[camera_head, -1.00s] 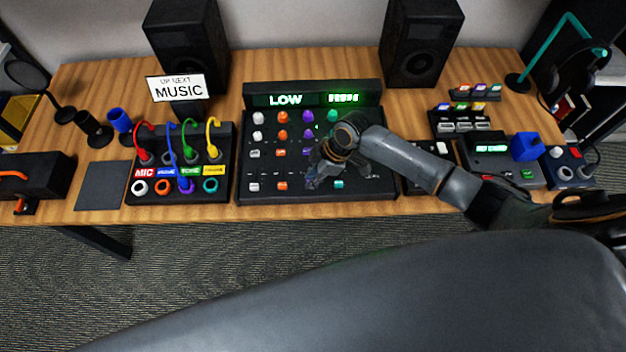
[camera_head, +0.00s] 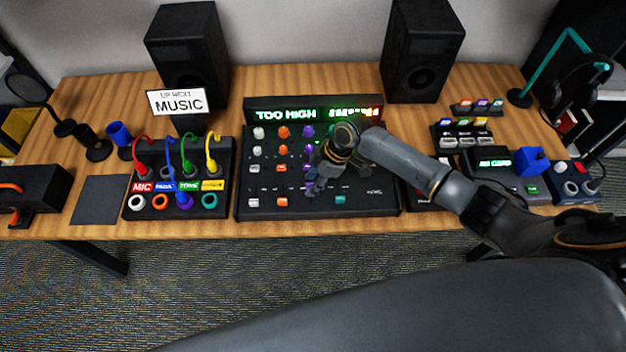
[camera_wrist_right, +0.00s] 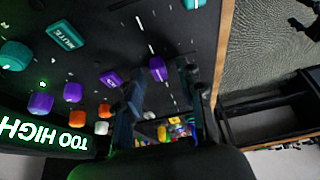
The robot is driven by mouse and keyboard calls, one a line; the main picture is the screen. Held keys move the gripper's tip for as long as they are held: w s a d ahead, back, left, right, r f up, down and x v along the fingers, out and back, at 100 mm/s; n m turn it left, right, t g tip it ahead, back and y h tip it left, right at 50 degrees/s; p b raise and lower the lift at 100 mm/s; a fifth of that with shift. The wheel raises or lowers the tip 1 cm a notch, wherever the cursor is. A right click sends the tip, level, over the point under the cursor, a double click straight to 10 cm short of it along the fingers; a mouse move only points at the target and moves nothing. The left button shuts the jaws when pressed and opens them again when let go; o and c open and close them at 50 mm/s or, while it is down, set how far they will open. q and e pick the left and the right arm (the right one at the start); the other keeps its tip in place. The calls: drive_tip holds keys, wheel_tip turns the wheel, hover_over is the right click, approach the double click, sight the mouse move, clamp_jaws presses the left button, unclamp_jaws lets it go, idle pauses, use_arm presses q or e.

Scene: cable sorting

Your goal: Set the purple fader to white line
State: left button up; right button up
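The purple fader (camera_wrist_right: 158,68) shows on the black mixer in the right wrist view, its cap between my right gripper's two fingers with visible gaps. My right gripper (camera_wrist_right: 160,80) is open and low over the mixer. In the head view the right gripper (camera_head: 314,184) is over the purple column and mostly hides the fader. Short white marks line the fader tracks; I cannot tell which is the target line. The mixer display (camera_head: 287,115) reads TOO HIGH, with a green-to-red meter beside it. My left gripper is not in view.
White (camera_head: 253,202), orange (camera_head: 282,202) and teal (camera_head: 340,199) faders sit along the mixer's near edge. Knobs and buttons stand behind them. A patch box with cables (camera_head: 178,190) is on the left; a switch unit (camera_head: 462,135) is on the right.

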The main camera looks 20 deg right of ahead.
drive_tip(key=v, duration=1.1)
drive_tip(key=shift+r, duration=0.4)
drive_tip(key=shift+s, duration=0.1)
